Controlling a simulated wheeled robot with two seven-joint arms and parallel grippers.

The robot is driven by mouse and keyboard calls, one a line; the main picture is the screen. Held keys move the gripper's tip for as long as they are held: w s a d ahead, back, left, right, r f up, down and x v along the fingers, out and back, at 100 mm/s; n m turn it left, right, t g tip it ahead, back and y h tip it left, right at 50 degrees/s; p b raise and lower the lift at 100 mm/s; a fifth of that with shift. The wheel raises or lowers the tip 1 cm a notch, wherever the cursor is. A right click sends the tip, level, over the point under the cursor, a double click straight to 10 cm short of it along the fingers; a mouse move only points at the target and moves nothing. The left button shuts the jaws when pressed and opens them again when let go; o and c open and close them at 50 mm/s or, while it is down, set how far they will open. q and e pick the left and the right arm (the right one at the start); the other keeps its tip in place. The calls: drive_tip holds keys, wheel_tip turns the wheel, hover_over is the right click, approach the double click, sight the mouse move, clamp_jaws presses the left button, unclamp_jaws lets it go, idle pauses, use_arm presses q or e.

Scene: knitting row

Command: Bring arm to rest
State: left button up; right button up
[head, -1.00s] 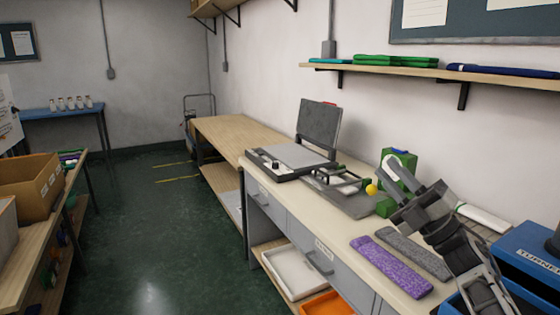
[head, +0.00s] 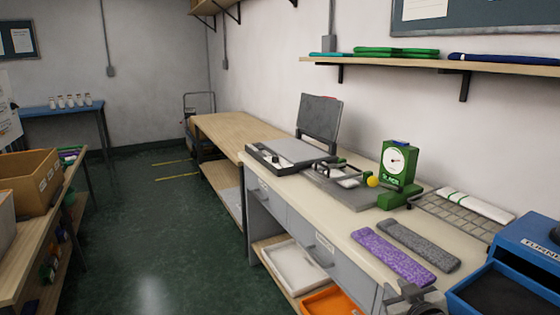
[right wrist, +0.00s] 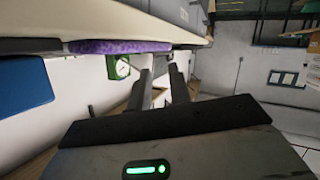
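My right gripper (head: 410,293) shows at the bottom right edge of the head view, low in front of the bench, partly cut off by the frame. In the right wrist view its two fingers (right wrist: 161,82) stand apart with nothing between them, so it is open and empty. It is near the close end of the purple knitted strip (head: 392,257), which lies flat on the bench beside a grey strip (head: 418,245). My left gripper is not in view.
The cream bench top (head: 345,222) carries a green dial gauge (head: 398,163), a wire rack (head: 455,215), a hinged press (head: 320,125) and a blue bin (head: 530,250). White (head: 293,267) and orange (head: 330,303) trays sit below. The green floor (head: 140,240) on the left is open.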

drive_tip(key=s+a+f+g+y+b, duration=0.1)
drive_tip(key=s+a+f, duration=0.3)
drive_tip(key=s, duration=0.5)
drive_tip(key=s+a+f+g+y+b, duration=0.1)
drive_tip(key=s+a+f+b, duration=0.2)
drive_tip(key=s+f, duration=0.3)
drive_tip(key=s+a+f+g+b, duration=0.2)
drive_tip(key=s+a+f, duration=0.3)
drive_tip(key=s, duration=0.7)
drive_tip(key=shift+s+a+f+m+y, duration=0.2)
drive_tip(key=shift+s+f+m+y, duration=0.15)
drive_tip(key=shift+s+m+y, duration=0.05)
